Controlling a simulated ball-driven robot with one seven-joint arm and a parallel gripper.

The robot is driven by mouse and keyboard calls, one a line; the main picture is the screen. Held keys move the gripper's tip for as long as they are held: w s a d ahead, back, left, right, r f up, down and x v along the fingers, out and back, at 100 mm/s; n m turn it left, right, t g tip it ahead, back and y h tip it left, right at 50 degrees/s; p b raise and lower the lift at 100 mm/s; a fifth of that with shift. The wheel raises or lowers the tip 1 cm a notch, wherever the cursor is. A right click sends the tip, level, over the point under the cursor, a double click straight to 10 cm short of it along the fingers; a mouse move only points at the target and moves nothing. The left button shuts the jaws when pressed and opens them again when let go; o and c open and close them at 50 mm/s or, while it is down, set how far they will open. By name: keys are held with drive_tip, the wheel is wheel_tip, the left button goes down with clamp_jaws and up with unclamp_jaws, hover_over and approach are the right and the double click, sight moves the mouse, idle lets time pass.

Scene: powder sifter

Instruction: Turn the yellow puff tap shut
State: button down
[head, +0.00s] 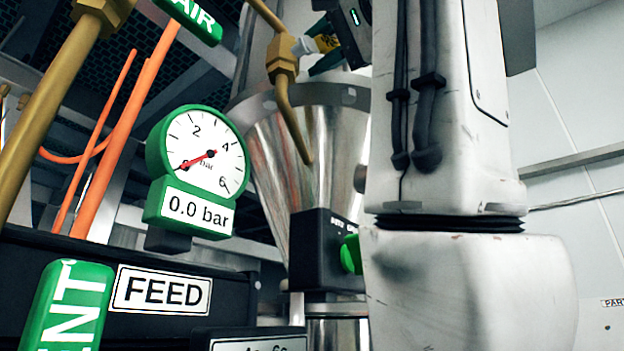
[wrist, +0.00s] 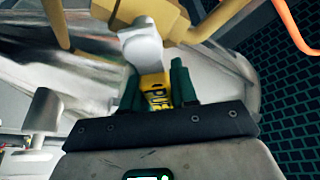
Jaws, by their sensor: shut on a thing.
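The yellow puff tap (head: 327,43) is small and partly hidden at the top centre of the head view. It sits to the right of a brass valve body (head: 283,57), on a short grey stem. In the wrist view the yellow tap (wrist: 157,97) shows part of a dark label, and a grey stem (wrist: 141,46) joins it to the brass fitting (wrist: 145,14). My gripper (wrist: 156,88) is shut on the tap, with one dark green finger on each side. In the head view my gripper (head: 326,55) is largely hidden by its own body.
A brass pipe (head: 293,120) runs down from the valve in front of the steel cone (head: 325,140). A green gauge (head: 210,154) reads 0.0 bar. A black box with a green knob (head: 350,254) is below, close to my arm. A FEED panel (head: 160,290) is lower left.

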drive_tip(key=shift+w+d+f+m, duration=0.15)
drive_tip(key=shift+w+f+m, duration=0.05)
drive_tip(key=shift+m, duration=0.4)
drive_tip(key=c, duration=1)
unclamp_jaws()
drive_tip(key=shift+o, duration=0.2)
